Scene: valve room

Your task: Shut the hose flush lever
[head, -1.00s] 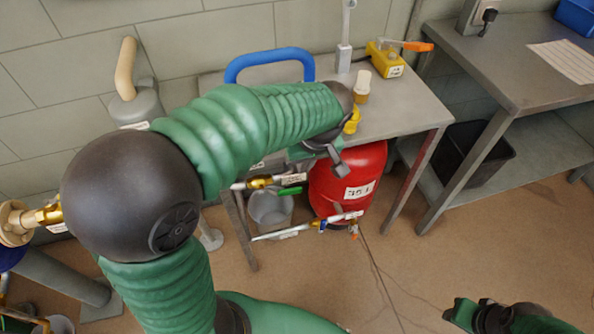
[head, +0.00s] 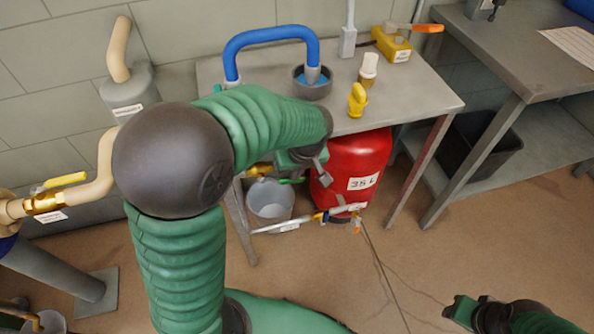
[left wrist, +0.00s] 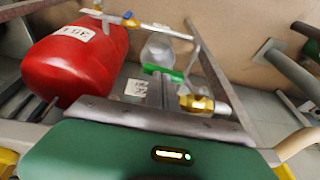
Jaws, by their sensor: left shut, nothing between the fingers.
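A green lever (head: 292,181) shows beside a brass valve (head: 258,170) under the table's front edge. In the left wrist view the green lever (left wrist: 163,72) lies just beyond my fingertips, with the brass valve (left wrist: 196,103) to its right. I cannot read a label naming it as the hose flush lever. My left gripper (head: 321,180) is shut and empty, just right of the lever. I cannot tell whether it touches the lever. My arm hides part of the valve and pipe. My right gripper (head: 458,310) is at the lower right, its fingers unclear.
A red tank (head: 352,160) and a grey bucket (head: 270,203) stand below the table (head: 405,108). A blue hose (head: 270,36) arches above it. A pipe with a yellow lever (head: 65,180) is at the left. A lower pipe (head: 290,224) crosses by the bucket. Open floor lies in front.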

